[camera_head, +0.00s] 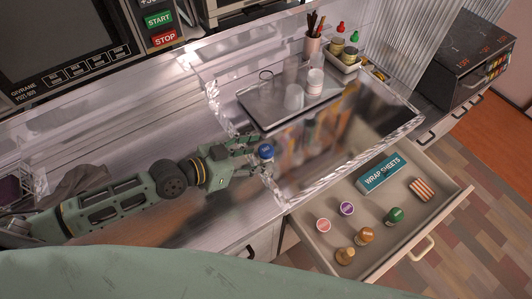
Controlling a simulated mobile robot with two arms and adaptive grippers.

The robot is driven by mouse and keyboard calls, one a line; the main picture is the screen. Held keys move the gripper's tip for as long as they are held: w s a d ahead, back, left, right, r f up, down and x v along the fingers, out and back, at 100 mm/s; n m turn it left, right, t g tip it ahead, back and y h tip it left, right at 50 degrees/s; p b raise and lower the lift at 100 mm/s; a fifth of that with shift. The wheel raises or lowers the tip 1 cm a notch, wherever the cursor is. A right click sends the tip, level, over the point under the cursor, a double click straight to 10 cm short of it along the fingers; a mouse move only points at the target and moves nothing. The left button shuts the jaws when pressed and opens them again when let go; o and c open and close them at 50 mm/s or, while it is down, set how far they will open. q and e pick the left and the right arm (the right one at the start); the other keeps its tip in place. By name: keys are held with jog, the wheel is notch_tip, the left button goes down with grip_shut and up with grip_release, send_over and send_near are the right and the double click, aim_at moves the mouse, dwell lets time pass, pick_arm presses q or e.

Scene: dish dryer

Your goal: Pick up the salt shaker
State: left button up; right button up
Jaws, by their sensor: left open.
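My left gripper (257,156) reaches in from the left, low over the counter. Its fingers are open and the shaker is at their tips. I cannot tell whether they touch it. The shaker's lower part is hard to see. My right gripper is not in view.
An open drawer (318,250) at the lower right holds several small capped jars, a wrap sheets box (384,173) and a striped item (422,190). A metal tray (262,112) with glasses lies behind the shaker. A condiment caddy (343,62) stands at the back.

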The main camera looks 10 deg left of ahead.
aim_at(266, 153)
pick_arm(q)
jog(key=shift+p+x, duration=0.3)
jog(key=shift+x, duration=1.55)
jog(key=shift+s+r, duration=0.1)
jog(key=c, duration=1.3)
